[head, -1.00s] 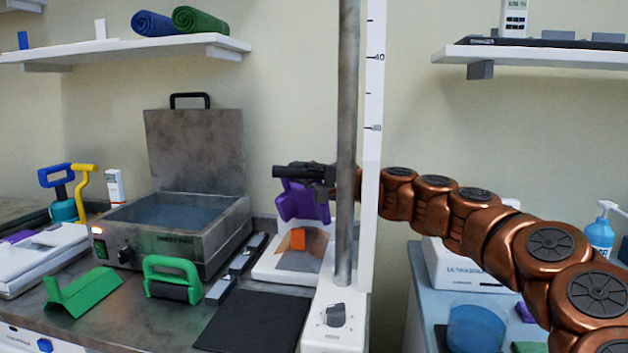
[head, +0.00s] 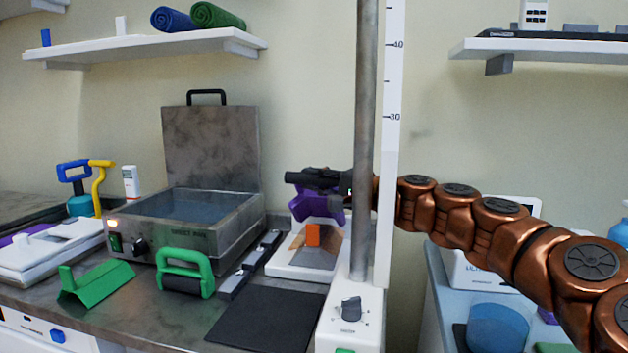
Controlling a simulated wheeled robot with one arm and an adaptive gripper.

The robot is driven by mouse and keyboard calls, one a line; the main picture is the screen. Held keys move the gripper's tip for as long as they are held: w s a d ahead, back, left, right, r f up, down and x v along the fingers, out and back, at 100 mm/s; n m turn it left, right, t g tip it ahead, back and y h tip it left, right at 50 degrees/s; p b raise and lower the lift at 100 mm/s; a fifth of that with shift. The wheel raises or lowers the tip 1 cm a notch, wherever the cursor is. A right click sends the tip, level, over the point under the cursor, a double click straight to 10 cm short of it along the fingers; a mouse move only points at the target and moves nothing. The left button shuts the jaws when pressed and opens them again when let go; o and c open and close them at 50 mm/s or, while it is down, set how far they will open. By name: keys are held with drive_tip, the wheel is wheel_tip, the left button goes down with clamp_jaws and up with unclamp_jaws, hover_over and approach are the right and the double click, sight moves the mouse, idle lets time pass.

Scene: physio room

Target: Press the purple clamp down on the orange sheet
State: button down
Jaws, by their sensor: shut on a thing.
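The purple clamp (head: 318,206) is at the white stand, above the orange sheet. My gripper (head: 318,180) is at the clamp's top, shut on it; the fingertips are small and dark here. The orange sheet (head: 313,235) shows as a small upright orange patch on a brown and grey sloped piece, on the white base (head: 290,263). A gap shows between the clamp and the orange patch.
A grey vertical post (head: 364,150) with a white scale (head: 390,140) stands close in front of my arm. A metal bath (head: 190,225) with raised lid is to the left. A green-handled roller (head: 186,272) and black mat (head: 265,320) lie on the counter in front.

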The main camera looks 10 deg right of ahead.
drive_tip(key=c, duration=1.1)
unclamp_jaws()
drive_tip(key=shift+r, duration=5)
